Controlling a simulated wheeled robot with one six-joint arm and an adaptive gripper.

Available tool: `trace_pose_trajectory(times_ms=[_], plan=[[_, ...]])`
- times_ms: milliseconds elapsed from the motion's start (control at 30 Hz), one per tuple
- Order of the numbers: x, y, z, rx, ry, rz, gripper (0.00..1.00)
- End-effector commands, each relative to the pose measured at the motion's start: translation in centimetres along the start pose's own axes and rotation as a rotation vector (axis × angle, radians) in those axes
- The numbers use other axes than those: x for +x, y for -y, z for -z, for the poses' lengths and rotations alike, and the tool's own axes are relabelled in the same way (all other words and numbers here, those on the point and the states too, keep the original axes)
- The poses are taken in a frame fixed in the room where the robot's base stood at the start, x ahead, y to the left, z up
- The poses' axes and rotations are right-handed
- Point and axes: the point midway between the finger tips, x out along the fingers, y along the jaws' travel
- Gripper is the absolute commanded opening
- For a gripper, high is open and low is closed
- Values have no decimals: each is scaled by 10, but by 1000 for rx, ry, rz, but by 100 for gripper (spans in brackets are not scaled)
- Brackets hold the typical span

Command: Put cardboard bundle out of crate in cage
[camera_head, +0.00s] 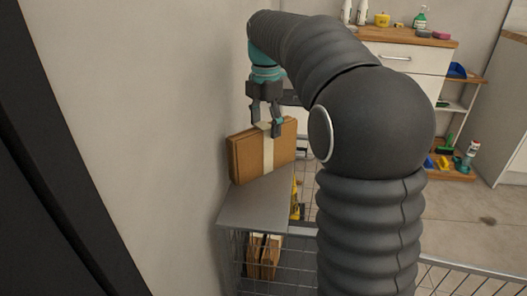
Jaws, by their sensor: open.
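A brown cardboard bundle (245,157) with a pale band around its middle stands upright on a grey flat top (252,207), close to the wall. My gripper (266,126) points down at the bundle's upper edge with its fingers apart. One finger overlaps the front of the bundle in the picture; I cannot tell whether either finger touches it. Below the grey top is a wire cage (285,285) with more brown cardboard pieces (265,258) inside. I cannot make out a separate crate; my arm hides much of the middle.
A plain wall (165,120) rises close on the left of the bundle. A white drawer cabinet (405,62) with bottles on its wooden top stands at the back. Shelves with small coloured items (440,163) are at right. Open floor (480,230) lies at right, beyond a wire rail.

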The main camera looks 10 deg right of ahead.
Motion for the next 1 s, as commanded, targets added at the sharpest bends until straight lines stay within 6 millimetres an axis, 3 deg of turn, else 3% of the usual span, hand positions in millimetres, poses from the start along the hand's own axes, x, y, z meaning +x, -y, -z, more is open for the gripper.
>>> trace_pose_trajectory(times_ms=[267, 600, 900, 1000], plan=[[19, 0, 1, 0, 0, 1, 75], [61, -1, 5, 0, 0, 1, 75], [64, -1, 5, 1, 0, 0, 75], [64, -1, 5, 1, 0, 0, 50]])
